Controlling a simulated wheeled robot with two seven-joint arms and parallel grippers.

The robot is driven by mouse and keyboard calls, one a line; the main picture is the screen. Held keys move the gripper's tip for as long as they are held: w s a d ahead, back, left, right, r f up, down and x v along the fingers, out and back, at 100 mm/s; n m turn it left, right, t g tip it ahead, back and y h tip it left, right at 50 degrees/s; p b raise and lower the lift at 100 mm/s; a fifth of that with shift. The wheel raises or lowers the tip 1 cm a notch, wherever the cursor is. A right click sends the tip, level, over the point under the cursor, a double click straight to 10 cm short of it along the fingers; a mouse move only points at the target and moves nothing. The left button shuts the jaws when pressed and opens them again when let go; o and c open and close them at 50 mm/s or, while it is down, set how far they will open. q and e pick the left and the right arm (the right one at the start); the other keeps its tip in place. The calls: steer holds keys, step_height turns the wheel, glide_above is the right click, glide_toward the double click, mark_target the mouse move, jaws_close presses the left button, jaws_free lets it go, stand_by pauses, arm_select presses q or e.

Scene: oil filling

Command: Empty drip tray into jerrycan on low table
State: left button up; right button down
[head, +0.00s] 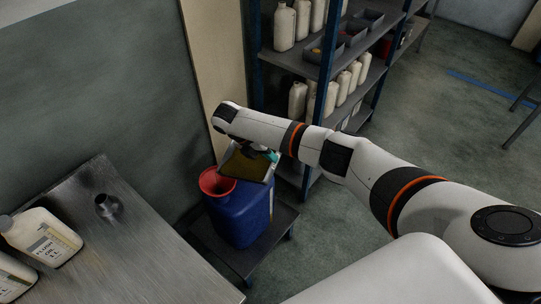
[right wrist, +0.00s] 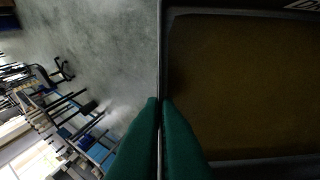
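A blue jerrycan (head: 240,216) stands on a low dark table (head: 203,234), with a red funnel (head: 216,182) in its top. The drip tray (head: 252,166) is above the jerrycan, tilted beside the funnel, with brownish oil in it. In the right wrist view the tray's oil-covered floor (right wrist: 245,90) fills the right half. My right gripper (head: 270,156) is at the tray's right edge; in the right wrist view its green fingers (right wrist: 160,120) are closed on the tray's thin wall. No stream of oil is visible. My left gripper is not in view.
A shelf rack (head: 312,65) with white bottles and grey bins stands behind my right arm. Open floor (head: 455,120) lies to the right.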

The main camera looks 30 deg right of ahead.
steer(key=shift+w+a+r+h, duration=0.35)
steer(key=shift+a+r+h, duration=0.25)
steer(key=shift+a+r, duration=0.2)
steer(key=shift+w+a+r+g+h, duration=0.2)
steer(key=shift+a+r, duration=0.1)
steer(key=shift+r, duration=0.15)
steer(key=shift+w+a+r+g+h, duration=0.1)
steer(key=shift+a+r+g+h, duration=0.1)
steer(key=shift+a+r, duration=0.15)
steer(key=shift+r, duration=0.1)
steer(key=shift+w+a, duration=0.15)
steer(key=shift+a, duration=0.05)
stand_by(0.7)
steer(key=shift+w+a+r+g+h+b, duration=0.25)
steer(key=shift+w+a+r+h+b, duration=0.1)
steer(key=shift+a+r+h+b, duration=0.35)
steer(key=shift+w+a+r+g+h+b, duration=0.3)
steer(key=shift+a+r+h+b, duration=0.2)
steer(key=shift+a, duration=0.35)
steer(key=shift+r, duration=0.1)
stand_by(2.0)
